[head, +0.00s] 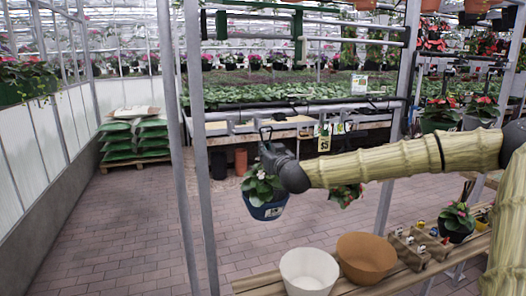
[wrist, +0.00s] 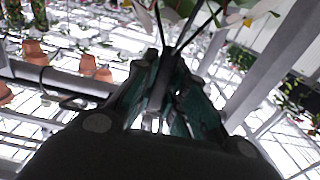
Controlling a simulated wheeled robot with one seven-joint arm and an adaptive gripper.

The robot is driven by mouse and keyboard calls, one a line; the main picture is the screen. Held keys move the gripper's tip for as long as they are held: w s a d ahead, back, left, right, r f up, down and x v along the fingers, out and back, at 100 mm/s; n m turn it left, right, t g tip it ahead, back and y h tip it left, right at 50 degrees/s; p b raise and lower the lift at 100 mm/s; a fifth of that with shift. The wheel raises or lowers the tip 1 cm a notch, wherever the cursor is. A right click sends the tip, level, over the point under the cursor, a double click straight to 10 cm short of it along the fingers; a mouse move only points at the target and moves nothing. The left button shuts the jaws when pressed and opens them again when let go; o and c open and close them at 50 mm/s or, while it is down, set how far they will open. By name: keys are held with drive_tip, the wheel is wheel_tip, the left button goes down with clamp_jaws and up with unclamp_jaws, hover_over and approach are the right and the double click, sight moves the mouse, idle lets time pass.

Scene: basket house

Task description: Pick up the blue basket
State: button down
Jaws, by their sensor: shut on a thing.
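The blue basket (head: 268,212) hangs in the air in the head view, left of the middle, with a green leafy plant with pale blooms in it. My gripper (head: 268,150) is just above the plant, at the left end of my arm. It is shut on the basket's thin hanger, whose hook sticks up above the fingers. In the wrist view my gripper (wrist: 163,70) shows its two fingers close together around thin dark hanger strands, with leaves and pale petals at the top. The blue pot itself is not visible in the wrist view.
A wooden shelf holds a white pot (head: 309,272), a brown pot (head: 367,258) and a potted plant (head: 457,222). Grey metal posts (head: 203,150) stand just left of the basket. Green sacks (head: 134,138) are stacked far left. The brick floor (head: 120,225) is open at left.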

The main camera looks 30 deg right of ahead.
drive_tip(key=p+v, duration=0.6)
drive_tip(key=v, duration=0.7)
drive_tip(key=shift+s, duration=0.3)
idle(0.7)
drive_tip(key=shift+s, duration=0.1)
